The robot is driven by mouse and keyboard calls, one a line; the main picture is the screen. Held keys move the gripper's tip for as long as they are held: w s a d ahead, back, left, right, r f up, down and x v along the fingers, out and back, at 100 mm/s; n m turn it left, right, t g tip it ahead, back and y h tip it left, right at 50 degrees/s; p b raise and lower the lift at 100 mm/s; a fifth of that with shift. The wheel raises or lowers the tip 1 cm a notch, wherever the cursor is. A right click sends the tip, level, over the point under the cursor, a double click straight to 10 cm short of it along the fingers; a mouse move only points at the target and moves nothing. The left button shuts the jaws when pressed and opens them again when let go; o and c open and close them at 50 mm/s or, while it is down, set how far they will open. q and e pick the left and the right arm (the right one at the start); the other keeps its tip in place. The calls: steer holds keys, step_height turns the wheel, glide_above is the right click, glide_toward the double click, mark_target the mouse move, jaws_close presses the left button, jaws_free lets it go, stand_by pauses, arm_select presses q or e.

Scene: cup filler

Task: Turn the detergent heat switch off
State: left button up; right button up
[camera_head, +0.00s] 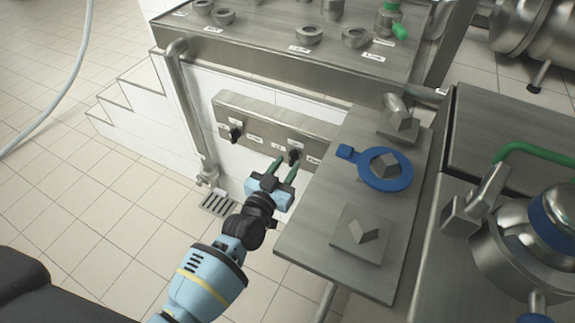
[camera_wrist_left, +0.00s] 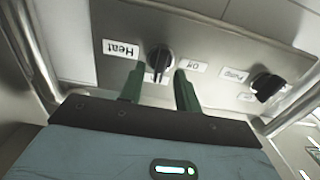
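The heat switch is a black rotary knob (camera_wrist_left: 158,60) between the labels "Heat" (camera_wrist_left: 120,48) and "Off" (camera_wrist_left: 195,67) in the left wrist view. In the head view the knob (camera_head: 294,155) is at the right end of the metal switch panel (camera_head: 262,124). My left gripper (camera_head: 285,167) is open, its green fingers pointing at this knob. In the left wrist view the fingers (camera_wrist_left: 159,75) are on either side of the knob, with a visible gap between them. Whether a finger touches it I cannot tell. My right gripper is not in view.
A second black knob (camera_wrist_left: 268,86), near the label "Pump" (camera_wrist_left: 236,75), is on the same panel; it also shows in the head view (camera_head: 234,133). A metal side table (camera_head: 325,205) with a blue-ringed fitting stands right of my left gripper. A vertical pipe (camera_head: 190,110) runs left of the panel.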

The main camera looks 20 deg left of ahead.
arm_select(q)
steer(key=shift+w+d, duration=0.1)
steer(key=shift+w, duration=0.4)
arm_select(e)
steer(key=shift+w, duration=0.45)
